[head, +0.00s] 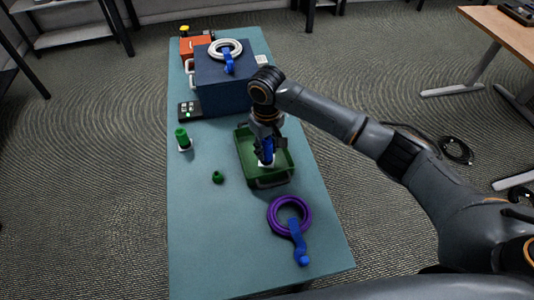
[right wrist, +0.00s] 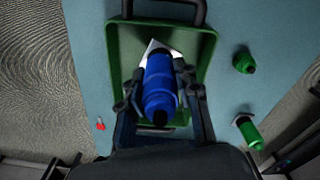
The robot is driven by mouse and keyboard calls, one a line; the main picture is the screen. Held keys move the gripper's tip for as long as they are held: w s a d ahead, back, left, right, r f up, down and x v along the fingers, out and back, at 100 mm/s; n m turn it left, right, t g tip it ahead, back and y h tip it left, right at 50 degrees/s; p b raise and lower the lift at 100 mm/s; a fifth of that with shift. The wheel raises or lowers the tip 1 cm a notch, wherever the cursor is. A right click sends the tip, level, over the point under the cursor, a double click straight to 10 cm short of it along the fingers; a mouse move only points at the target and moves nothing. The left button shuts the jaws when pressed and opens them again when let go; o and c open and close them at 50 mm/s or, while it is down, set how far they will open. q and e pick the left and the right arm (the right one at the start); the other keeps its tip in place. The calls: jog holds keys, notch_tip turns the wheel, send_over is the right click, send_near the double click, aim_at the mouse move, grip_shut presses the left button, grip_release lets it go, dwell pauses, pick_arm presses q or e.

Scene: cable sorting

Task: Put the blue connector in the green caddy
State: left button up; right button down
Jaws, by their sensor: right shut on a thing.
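The green caddy (head: 247,155) is an open tray with a handle, in the middle of the table. My right gripper (head: 267,150) is over the caddy, shut on the blue connector (head: 267,157). In the right wrist view the blue connector (right wrist: 160,85) lies between the two fingers (right wrist: 160,98), with a white piece (right wrist: 150,47) at its far end. The green caddy (right wrist: 206,55) surrounds it in that view. I cannot tell whether the connector touches the caddy floor. My left gripper is in neither view.
A green connector (head: 182,138) on a white base and a small green piece (head: 218,177) are left of the caddy. A purple cable coil (head: 274,214) with a blue strap lies in front. Behind stands a dark blue box (head: 221,91) with a white coil (head: 219,49) on top.

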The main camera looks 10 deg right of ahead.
aim_at(267, 155)
jog(key=shift+w+f, duration=0.1)
jog(key=shift+f, duration=1.55)
jog(key=shift+f, duration=0.1)
jog(key=c, duration=1)
grip_release()
jog(key=shift+o, duration=0.2)
notch_tip(267, 155, up, 12)
jog(key=shift+r, duration=0.15)
